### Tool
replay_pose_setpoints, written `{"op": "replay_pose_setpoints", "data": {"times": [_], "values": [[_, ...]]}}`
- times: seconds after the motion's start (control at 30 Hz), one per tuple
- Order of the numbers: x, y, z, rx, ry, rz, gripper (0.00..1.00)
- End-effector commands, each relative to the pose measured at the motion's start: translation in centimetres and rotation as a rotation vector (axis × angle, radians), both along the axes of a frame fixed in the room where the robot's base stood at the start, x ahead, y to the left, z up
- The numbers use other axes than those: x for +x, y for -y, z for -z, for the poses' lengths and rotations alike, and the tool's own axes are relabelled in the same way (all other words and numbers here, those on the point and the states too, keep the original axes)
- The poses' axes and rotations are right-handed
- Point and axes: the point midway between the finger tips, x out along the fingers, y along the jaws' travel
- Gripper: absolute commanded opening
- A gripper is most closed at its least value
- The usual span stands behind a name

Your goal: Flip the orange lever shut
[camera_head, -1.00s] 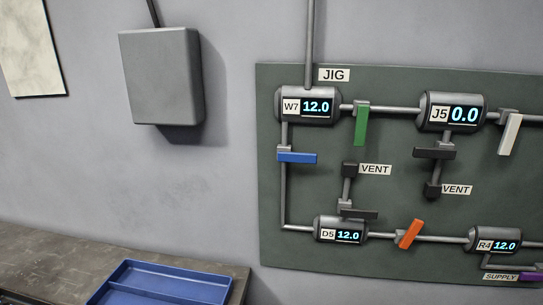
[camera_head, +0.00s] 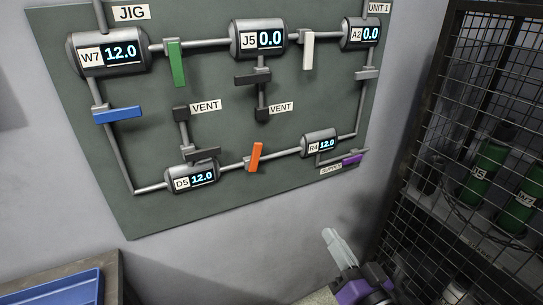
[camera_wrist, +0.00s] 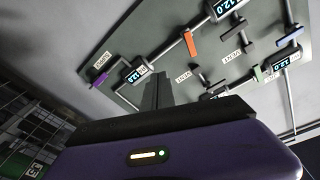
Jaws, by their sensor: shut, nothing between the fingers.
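The orange lever (camera_head: 256,157) sits on the pipe between tanks D5 (camera_head: 191,177) and R4 (camera_head: 320,143), low on the dark green wall panel. It stands steeply across the pipe, leaning a little to the right at its top. D5 and R4 both read 12.0. The lever also shows in the wrist view (camera_wrist: 190,43), above and to the right of my fingers. My gripper (camera_head: 333,238) is shut and empty, below and right of the lever and well apart from it. Its closed fingers show in the wrist view (camera_wrist: 158,92).
Blue (camera_head: 118,114), green (camera_head: 176,63), white (camera_head: 308,50) and purple (camera_head: 354,159) levers are on the same panel, with dark ones by the vents. A wire cage (camera_head: 470,130) with green cylinders stands at the right. A blue tray (camera_head: 60,292) lies on the bench at lower left.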

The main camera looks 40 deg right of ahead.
Motion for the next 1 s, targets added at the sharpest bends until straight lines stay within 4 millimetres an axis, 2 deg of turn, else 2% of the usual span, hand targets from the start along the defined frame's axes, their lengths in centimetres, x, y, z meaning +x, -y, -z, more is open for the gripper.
{"op": "replay_pose_setpoints", "data": {"times": [0.03, 0.2, 0.3, 0.43, 0.57, 0.73, 0.83, 1.0], "values": [[1.4, 1.9, -0.8, 0.063, 0.044, 0.014, 0.0], [5.3, 6.8, -3.1, 0.326, 0.172, 0.002, 0.0], [7.4, 9.2, -4.7, 0.496, 0.245, -0.037, 0.0], [9.7, 11.1, -6.9, 0.716, 0.318, -0.121, 0.0], [11.7, 11.2, -8.4, 0.961, 0.347, -0.24, 0.0], [12.6, 8.2, -6.7, 1.249, 0.284, -0.359, 0.0], [12.7, 7.3, -6.3, 1.322, 0.261, -0.381, 0.0], [13.7, 7.2, -6.4, 1.345, 0.261, -0.38, 0.0]]}}
